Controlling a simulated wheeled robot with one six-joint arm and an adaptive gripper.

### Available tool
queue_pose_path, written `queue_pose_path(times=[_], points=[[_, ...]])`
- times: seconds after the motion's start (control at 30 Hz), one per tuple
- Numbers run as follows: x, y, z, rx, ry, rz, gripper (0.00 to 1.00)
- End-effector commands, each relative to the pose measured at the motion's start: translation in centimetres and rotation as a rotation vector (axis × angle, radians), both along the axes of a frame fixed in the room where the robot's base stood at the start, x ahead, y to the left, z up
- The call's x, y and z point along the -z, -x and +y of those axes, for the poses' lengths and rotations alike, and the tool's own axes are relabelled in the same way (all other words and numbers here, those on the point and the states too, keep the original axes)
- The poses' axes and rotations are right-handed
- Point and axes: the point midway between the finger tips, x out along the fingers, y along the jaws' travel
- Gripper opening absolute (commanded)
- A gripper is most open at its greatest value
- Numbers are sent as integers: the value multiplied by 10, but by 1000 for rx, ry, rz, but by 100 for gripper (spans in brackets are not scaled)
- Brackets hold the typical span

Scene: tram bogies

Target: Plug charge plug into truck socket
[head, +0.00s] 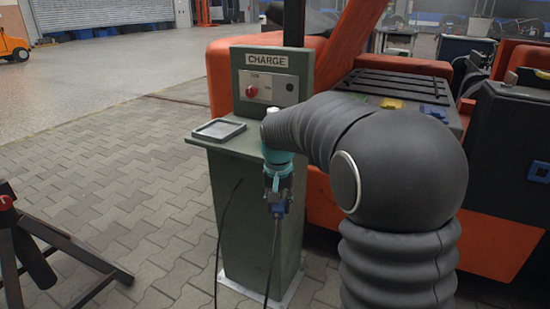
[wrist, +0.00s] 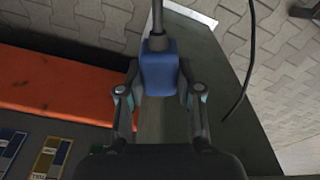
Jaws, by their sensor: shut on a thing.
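The charge plug is a blue block with a dark cable end; it shows in the wrist view (wrist: 160,72) and, small, in the head view (head: 278,208). My gripper (wrist: 160,92) is shut on it, with one finger on each side. In the head view my gripper (head: 278,190) points down in front of the green charge post (head: 248,215), and the cable hangs below the plug. The orange truck (head: 490,240) stands behind my arm. On its deck are a yellow part (head: 391,103) and a blue part (head: 433,111); I cannot tell whether either is the socket.
The charge post has a CHARGE sign, a red button (head: 251,91) and a shelf with a grey tray (head: 219,130). A dark stand (head: 60,250) is at the lower left. The paved floor on the left is mostly clear. A loose cable (wrist: 245,70) runs right of the plug.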

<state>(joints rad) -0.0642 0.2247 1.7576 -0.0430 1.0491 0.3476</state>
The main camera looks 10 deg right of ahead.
Motion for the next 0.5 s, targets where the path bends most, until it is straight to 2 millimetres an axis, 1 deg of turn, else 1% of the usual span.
queue_pose_path(times=[0.03,0.07,0.1,0.17,0.2,0.27,0.3,0.4,0.5], points=[[28,6,-4,-24,0,10,4],[44,8,-6,-41,-1,9,4],[65,11,-8,-65,-1,10,4],[95,16,-11,-100,-2,10,4],[115,19,-13,-122,-3,11,4],[142,23,-16,-152,-3,9,4],[159,25,-17,-171,-3,6,4],[193,31,-20,-213,-3,4,4],[216,35,-22,-241,-1,1,4]])
